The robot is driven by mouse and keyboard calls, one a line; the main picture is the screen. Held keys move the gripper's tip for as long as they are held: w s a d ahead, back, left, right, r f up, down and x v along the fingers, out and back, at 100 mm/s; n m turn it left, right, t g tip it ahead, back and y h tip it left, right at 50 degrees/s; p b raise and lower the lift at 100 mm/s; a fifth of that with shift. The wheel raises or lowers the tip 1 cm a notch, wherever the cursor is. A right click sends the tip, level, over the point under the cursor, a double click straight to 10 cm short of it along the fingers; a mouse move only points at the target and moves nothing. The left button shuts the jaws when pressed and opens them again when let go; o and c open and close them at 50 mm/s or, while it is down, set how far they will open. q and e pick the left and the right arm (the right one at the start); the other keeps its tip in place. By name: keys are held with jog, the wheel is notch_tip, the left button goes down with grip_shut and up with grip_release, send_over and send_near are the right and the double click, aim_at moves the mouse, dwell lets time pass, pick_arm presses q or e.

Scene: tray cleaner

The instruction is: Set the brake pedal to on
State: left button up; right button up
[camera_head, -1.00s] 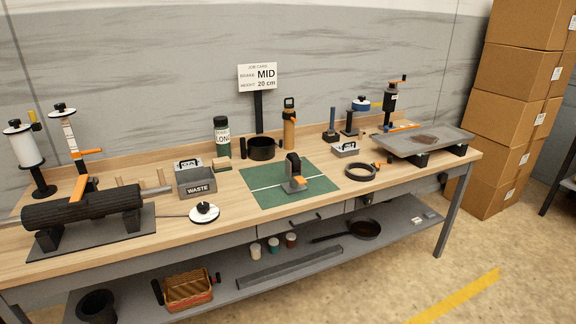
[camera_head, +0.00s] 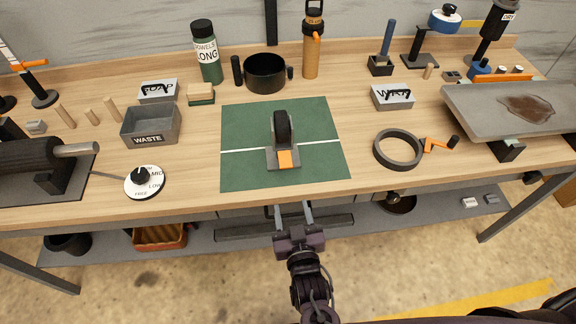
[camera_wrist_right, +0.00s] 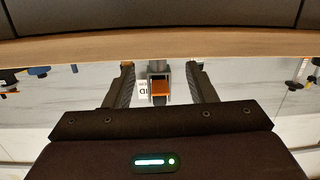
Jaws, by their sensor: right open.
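The likely brake pedal, a grey base with an upright black padded part and an orange tab (camera_head: 284,140), stands on a green mat (camera_head: 240,120). I cannot tell from its pose whether it is on or off. My right gripper (camera_head: 290,207) is open and empty, in front of the table's front edge, fingers pointing toward the device and apart from it. In the upside-down right wrist view, the orange and grey device (camera_wrist_right: 160,88) shows between the spread fingers. My left gripper is not in view.
A dial marked FREE, LOW, MID (camera_head: 146,182) and a WASTE bin (camera_head: 150,125) stand left of the mat. A black ring (camera_head: 398,150) lies to its right. A black pot (camera_head: 265,72) stands behind. The mat in front of the device is clear.

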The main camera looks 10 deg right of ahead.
jog(key=m+t, duration=0.1)
send_near(285, 159)
jog(key=shift+h, duration=0.4)
jog(key=w, duration=0.1)
jog(key=w+p, duration=0.1)
jog(key=w, duration=0.3)
jog(key=shift+w+a+f, duration=0.1)
jog(key=shift+w+a, duration=0.1)
jog(key=shift+a, duration=0.1)
jog(key=shift+w, duration=0.45)
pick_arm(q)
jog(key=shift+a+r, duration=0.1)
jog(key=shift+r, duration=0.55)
pick_arm(e)
jog(key=shift+f, duration=0.1)
